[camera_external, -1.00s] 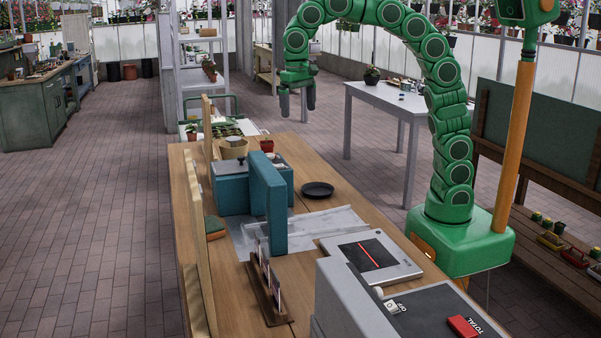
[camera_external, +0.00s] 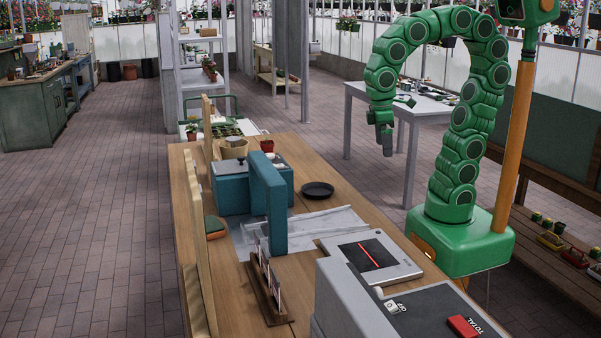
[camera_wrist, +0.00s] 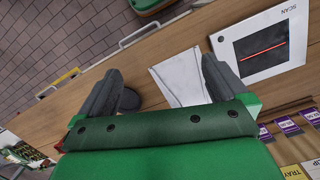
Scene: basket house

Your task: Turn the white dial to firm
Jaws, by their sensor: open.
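I cannot pick out a dial marked firm in either view. A small white piece (camera_external: 379,292) sits near an OFF label (camera_external: 392,307) on the grey machine (camera_external: 345,300) at the front; whether it is a dial is too small to tell. A teal machine (camera_external: 231,194) with an upright teal slab (camera_external: 268,205) stands on the wooden table; no dial shows on its visible sides. My gripper (camera_external: 387,150) hangs in the air right of the teal machine, beyond the table's right edge in the picture. Its two grey fingers are apart and empty in the wrist view (camera_wrist: 160,66).
The wooden table (camera_external: 330,222) bears a black plate (camera_external: 317,190), white paper sheets (camera_external: 300,228), a scan pad (camera_external: 370,257), a card rack (camera_external: 268,290) and a red pot (camera_external: 267,146). A wooden panel (camera_external: 197,235) lines its left side. A white table (camera_external: 425,108) stands behind my arm.

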